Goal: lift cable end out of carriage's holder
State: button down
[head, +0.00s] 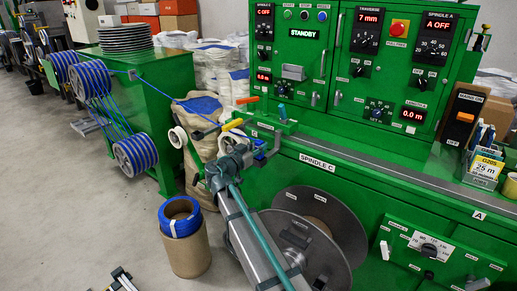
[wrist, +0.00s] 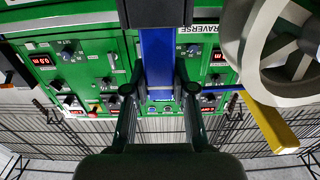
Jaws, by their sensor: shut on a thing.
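The blue cable (head: 198,115) runs from the pulleys at the left across to the carriage (head: 281,128) on the green machine's front rail. My gripper (head: 262,148) is at the carriage, below and beside its blue block.
A white wheel (wrist: 232,40) and yellow handle (wrist: 272,125) are close on the right in the wrist view. A cardboard drum with blue rim (head: 183,240) and a grey reel (head: 335,225) stand below.

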aim_at(259, 142)
jog(key=shift+r, duration=2.5)
